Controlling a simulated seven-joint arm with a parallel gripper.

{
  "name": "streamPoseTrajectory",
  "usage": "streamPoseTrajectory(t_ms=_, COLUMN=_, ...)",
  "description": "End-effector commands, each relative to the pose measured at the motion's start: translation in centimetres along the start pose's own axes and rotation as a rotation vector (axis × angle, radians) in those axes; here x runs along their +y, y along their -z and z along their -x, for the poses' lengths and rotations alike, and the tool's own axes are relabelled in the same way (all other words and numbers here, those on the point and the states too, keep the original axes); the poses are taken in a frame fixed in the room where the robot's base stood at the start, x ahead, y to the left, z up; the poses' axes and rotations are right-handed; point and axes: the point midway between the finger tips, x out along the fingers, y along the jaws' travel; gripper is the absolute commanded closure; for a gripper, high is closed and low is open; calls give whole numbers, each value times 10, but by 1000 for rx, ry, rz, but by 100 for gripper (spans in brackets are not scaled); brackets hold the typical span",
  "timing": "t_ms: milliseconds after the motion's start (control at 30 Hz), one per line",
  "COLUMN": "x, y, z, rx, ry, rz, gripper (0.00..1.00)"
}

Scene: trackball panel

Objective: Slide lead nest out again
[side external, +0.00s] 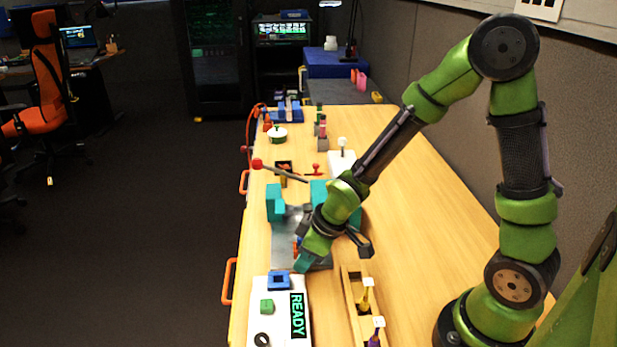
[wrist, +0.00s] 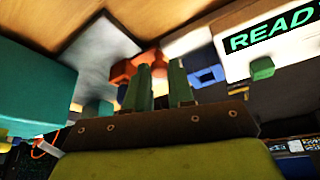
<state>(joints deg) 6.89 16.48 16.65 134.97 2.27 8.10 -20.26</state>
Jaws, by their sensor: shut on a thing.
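My gripper (wrist: 160,82) is low over the grey metal plate (side external: 284,222), on the side towards the white panel. In the wrist view its two green fingers stand a little apart, with an orange-red part (wrist: 124,72) at and between them. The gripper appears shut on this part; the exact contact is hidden. A sliver of orange-red also shows beside the hand in the side view (side external: 296,244). I cannot tell which piece is the lead nest. Teal blocks (side external: 275,203) stand around the plate, and one fills the left of the wrist view (wrist: 35,85).
A white panel (side external: 262,292) with a READY display, blue square frame (side external: 279,281) and green button (side external: 266,306) is close in front. A wooden tray (side external: 350,295) with white-topped tools lies to its right. A red-knobbed lever (side external: 285,172) is behind. The table's right side is clear.

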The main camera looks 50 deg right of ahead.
Motion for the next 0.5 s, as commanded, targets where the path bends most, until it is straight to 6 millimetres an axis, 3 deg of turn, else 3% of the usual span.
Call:
streamPoseTrajectory(t_ms=233, x=-7, y=-2, z=1, rx=-8, ry=10, rz=7, gripper=100)
streamPoseTrajectory(t_ms=267, x=-7, y=-2, z=1, rx=-8, ry=11, rz=7, gripper=74)
streamPoseTrajectory(t_ms=300, x=-7, y=-2, z=1, rx=-8, ry=11, rz=8, gripper=68)
streamPoseTrajectory(t_ms=500, x=-6, y=-2, z=0, rx=-9, ry=10, rz=6, gripper=67)
